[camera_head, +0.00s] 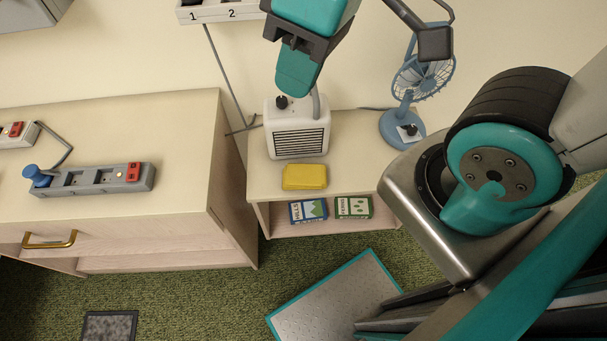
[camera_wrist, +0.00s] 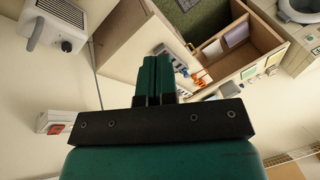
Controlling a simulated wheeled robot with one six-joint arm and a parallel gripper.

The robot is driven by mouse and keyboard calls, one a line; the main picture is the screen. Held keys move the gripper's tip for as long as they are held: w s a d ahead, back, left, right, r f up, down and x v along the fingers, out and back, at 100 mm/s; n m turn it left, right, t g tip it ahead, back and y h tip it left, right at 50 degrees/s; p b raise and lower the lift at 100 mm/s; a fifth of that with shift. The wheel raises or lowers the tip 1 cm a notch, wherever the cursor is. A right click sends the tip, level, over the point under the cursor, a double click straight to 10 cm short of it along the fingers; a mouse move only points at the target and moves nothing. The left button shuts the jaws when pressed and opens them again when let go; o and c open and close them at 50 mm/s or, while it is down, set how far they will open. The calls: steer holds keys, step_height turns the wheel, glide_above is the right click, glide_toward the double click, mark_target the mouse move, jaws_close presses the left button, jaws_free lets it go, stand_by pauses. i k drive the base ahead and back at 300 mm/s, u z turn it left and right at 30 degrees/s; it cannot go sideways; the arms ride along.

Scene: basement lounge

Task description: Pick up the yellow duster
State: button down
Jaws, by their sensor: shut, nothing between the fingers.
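The yellow duster (camera_head: 304,177) is a small block lying flat on top of a low pale shelf unit (camera_head: 350,180), close to its front edge, in the head view. It sits just in front of a white heater (camera_head: 298,140). My gripper (camera_head: 297,84) hangs near the top of the head view, above and behind the duster in the picture and apart from it. In the wrist view my gripper's two teal fingers (camera_wrist: 157,78) are together with nothing between them. I cannot make out the duster in the wrist view.
A blue fan (camera_head: 411,82) stands right of the heater. Two small boxes, blue (camera_head: 308,211) and green (camera_head: 354,207), lie on the lower shelf. A larger cabinet (camera_head: 120,120) on the left bears a grey power strip (camera_head: 98,180). A numbered switch panel (camera_head: 225,8) is on the wall.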

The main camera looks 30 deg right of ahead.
mark_target(296, 176)
steer(key=z, duration=2.85)
steer(key=k, duration=1.4)
steer(key=u, duration=2.4)
steer(key=i, duration=0.5)
